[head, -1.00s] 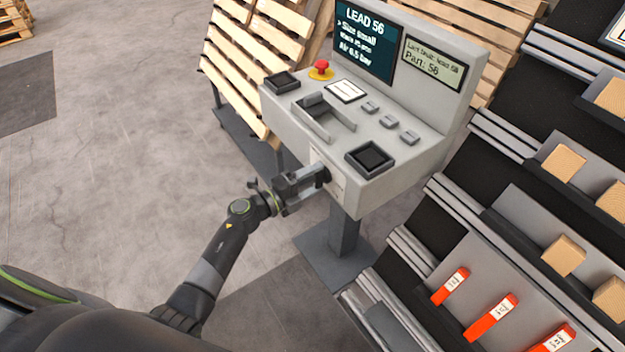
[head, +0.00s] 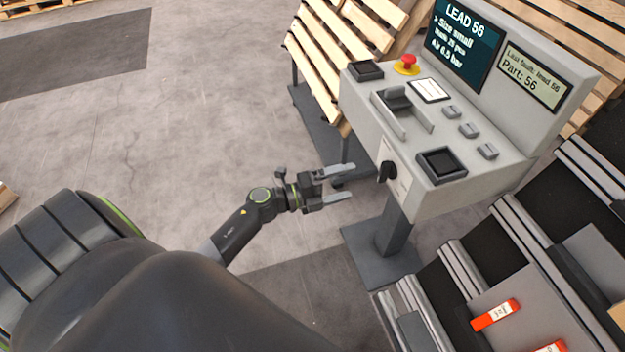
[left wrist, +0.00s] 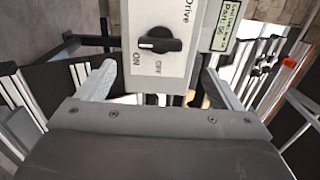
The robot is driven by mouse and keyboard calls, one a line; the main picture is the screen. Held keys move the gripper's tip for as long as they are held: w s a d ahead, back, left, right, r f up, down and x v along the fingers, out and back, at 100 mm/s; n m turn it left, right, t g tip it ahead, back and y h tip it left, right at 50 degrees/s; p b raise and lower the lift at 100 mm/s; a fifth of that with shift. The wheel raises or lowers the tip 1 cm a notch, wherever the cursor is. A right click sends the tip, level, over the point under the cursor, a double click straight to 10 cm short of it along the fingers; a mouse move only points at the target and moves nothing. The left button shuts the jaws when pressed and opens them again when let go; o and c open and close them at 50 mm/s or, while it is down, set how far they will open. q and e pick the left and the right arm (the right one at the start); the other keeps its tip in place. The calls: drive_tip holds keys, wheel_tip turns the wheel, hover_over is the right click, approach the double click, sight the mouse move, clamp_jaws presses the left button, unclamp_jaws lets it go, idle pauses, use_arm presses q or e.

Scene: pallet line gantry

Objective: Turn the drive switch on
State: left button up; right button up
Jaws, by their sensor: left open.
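The drive switch is a black rotary knob (head: 387,172) on the front face of the grey console (head: 400,200). In the left wrist view the knob (left wrist: 160,40) lies crosswise on a white plate marked Drive, ON and OFF. A pale mark shows at its left end, on the side of the word ON. My left gripper (head: 343,182) is open and empty, its fingers pointing at the switch from the left. A gap separates the fingertips from the knob. My right gripper is not in view.
A red emergency button (head: 407,64), several grey buttons and a black-framed pad (head: 441,165) sit on the console top. A wooden pallet (head: 325,60) leans behind it. Racks with an orange-red item (head: 495,315) stand at right. Floor left of the console is clear.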

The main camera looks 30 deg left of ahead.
use_arm(q)
drive_tip(key=b+v, duration=0.1)
drive_tip(key=v, duration=0.6)
drive_tip(key=shift+s+a, duration=0.25)
drive_tip(key=shift+s, duration=0.1)
drive_tip(key=shift+f, duration=0.1)
drive_tip(key=s+a+f+n+g+y+p, duration=0.1)
drive_tip(key=s+a+f+n+y, duration=0.25)
drive_tip(key=f+n, duration=0.35)
drive_tip(key=s+a+f+n+y, duration=0.2)
drive_tip(key=a+f+n+y, duration=0.15)
drive_tip(key=f, duration=0.55)
drive_tip(key=s+a+f+n+g+y+p, duration=0.1)
drive_tip(key=s+a+f+n+y, duration=0.2)
drive_tip(key=f+n, duration=0.4)
drive_tip(key=s+d+f+n+g, duration=0.2)
drive_tip(key=s+f, duration=0.4)
drive_tip(key=s, duration=0.3)
drive_tip(key=s+d+f+n+g+y+p, duration=0.1)
drive_tip(key=s+d+f+n+g, duration=0.2)
drive_tip(key=s, duration=0.7)
drive_tip(key=s+d+f+n+g+y, duration=0.1)
drive_tip(key=s+f+n+g, duration=0.3)
drive_tip(key=s+f, duration=0.5)
drive_tip(key=shift+s+d+f+g, duration=0.25)
drive_tip(key=shift+s+d+g, duration=0.5)
drive_tip(key=shift+d+g, duration=0.2)
